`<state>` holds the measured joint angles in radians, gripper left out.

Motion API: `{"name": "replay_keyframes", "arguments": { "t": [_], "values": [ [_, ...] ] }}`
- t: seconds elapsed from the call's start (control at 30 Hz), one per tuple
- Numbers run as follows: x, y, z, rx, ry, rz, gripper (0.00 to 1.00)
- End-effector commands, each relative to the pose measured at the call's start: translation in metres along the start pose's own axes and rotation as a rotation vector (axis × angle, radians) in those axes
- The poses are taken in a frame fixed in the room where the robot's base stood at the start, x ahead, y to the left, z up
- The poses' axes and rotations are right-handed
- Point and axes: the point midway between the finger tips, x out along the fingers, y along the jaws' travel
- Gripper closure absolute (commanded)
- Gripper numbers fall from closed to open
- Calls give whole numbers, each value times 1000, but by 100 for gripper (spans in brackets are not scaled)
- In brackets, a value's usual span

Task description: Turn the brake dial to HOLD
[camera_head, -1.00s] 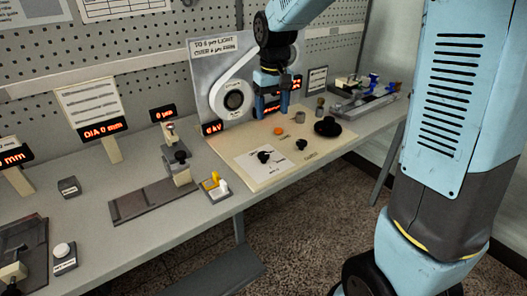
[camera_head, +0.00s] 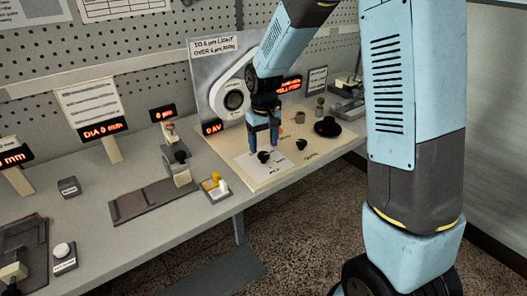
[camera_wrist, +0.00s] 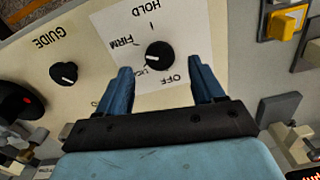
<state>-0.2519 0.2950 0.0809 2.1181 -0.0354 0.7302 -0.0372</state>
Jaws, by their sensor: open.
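The brake dial is a small black knob (camera_wrist: 160,55) on a white card (camera_wrist: 125,20) marked OFF, LIGHT, FIRM and HOLD. Its white mark appears to point to the LIGHT side; the exact setting is hard to read. In the head view the dial (camera_head: 263,157) sits on the cream panel, just below my gripper (camera_head: 263,146). In the wrist view my gripper (camera_wrist: 160,85) is open and empty, with the dial between the lines of its two fingers and beyond their tips. I see no contact with the dial.
A GUIDE knob (camera_wrist: 63,74) is beside the brake card; it also shows in the head view (camera_head: 301,144). A large black knob (camera_head: 327,127) stands farther right. A yellow-and-white switch block (camera_head: 216,187) lies to the left. A round spool plate (camera_head: 234,100) stands behind.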

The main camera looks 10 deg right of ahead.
Motion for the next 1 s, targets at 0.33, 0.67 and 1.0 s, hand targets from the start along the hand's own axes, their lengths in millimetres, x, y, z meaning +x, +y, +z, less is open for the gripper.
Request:
{"name": "replay_keyframes", "arguments": {
  "t": [0.33,0.67,1.0],
  "values": [
    [36,0,0,0,0,0,33],
    [38,0,0,0,0,0,33],
    [38,0,0,0,1,0,64]
  ]
}}
